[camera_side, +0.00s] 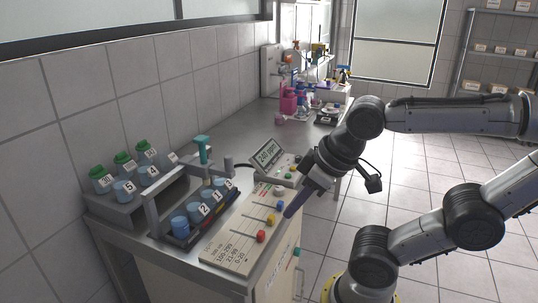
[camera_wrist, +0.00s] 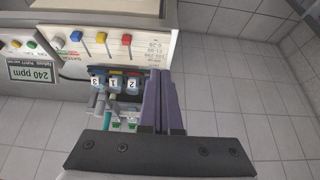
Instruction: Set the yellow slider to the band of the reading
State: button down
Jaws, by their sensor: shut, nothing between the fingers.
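The yellow slider (camera_side: 271,219) stands on a beige panel (camera_side: 228,255) between a red and a blue slider; it also shows in the wrist view (camera_wrist: 101,38). Its slot runs from the knob toward the cups, so the knob sits near the front-edge end, by the 0-20 label. Printed bands include 0-20, 21-99 and 100-299. The tilted display (camera_side: 267,156) reads 240 ppm, also upside down in the wrist view (camera_wrist: 31,73). My gripper (camera_side: 288,214) is shut and empty, pointing down beside the panel's front edge; its fingers (camera_wrist: 160,73) appear right of the sliders in the wrist view.
The red slider (camera_side: 261,236) and blue slider (camera_side: 283,207) flank the yellow one closely. A tray of numbered blue cups (camera_side: 203,210) under a grey handle frame stands behind the panel. Green-capped bottles (camera_side: 102,179) are farther left. Open floor lies right of the bench.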

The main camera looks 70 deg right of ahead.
jog(key=c, duration=1.2)
grip_release()
jog(key=shift+o, duration=1.4)
jog(key=shift+r+n, duration=0.35)
jog(key=shift+n, duration=0.25)
jog(key=shift+o, duration=1.4)
jog(key=w, duration=0.1)
jog(key=w+d+r+n, duration=0.1)
jog(key=shift+w+r+g, duration=0.3)
jog(key=shift+w, duration=0.05)
jog(key=m+g, duration=0.2)
jog(key=g, duration=0.3)
send_over(271, 216)
notch_tip(271, 216, down, 7)
notch_tip(271, 216, down, 13)
jog(key=shift+f, duration=0.15)
jog(key=shift+c, duration=0.3)
